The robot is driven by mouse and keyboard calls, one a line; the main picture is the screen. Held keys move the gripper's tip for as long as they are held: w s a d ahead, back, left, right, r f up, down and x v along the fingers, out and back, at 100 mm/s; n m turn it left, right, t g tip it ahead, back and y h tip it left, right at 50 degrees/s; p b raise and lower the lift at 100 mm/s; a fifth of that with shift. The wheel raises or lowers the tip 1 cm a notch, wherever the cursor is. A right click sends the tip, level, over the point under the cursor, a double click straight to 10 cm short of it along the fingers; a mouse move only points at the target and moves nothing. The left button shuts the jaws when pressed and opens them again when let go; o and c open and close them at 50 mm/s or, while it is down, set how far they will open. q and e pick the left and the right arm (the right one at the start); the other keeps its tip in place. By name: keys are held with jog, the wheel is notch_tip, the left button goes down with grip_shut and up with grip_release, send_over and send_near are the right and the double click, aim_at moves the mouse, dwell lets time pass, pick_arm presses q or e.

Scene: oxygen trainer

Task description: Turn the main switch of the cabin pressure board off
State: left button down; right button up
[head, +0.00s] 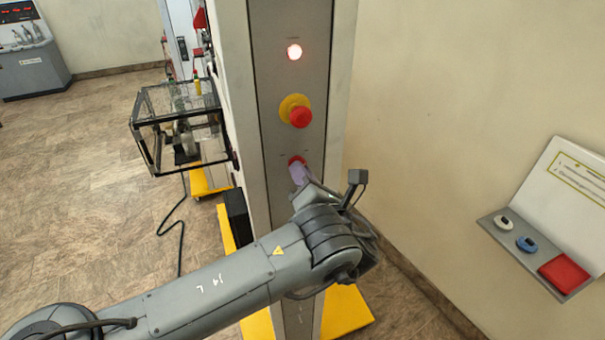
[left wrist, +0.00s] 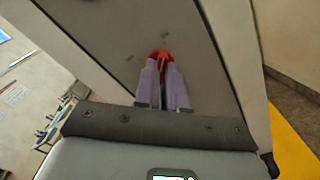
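The cabin pressure board (head: 292,78) is a tall grey panel with a lit lamp (head: 294,52) at its top. Its main switch (head: 297,160) is a small red rotary knob low on the panel, largely hidden by my gripper in the head view. My left gripper (head: 299,174) reaches it from below. In the left wrist view, the purple fingers (left wrist: 162,82) stand close together, one on each side of the red switch (left wrist: 161,56), and look closed on its handle. My right gripper is not in view.
A red emergency button (head: 301,117) on a yellow base sits above the switch. A clear box frame (head: 180,122) stands left of the board. A shelf with a red block (head: 563,273) is on the right wall. Yellow base plates (head: 345,311) lie at floor level.

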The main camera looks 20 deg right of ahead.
pick_arm(q)
jog(key=n+b, duration=1.7)
jog(key=b, duration=0.3)
jog(key=shift+d+n+b, duration=0.1)
jog(key=shift+n+b, duration=0.25)
jog(key=shift+n, duration=0.05)
dwell(0.5)
jog(key=c, duration=1.2)
grip_release()
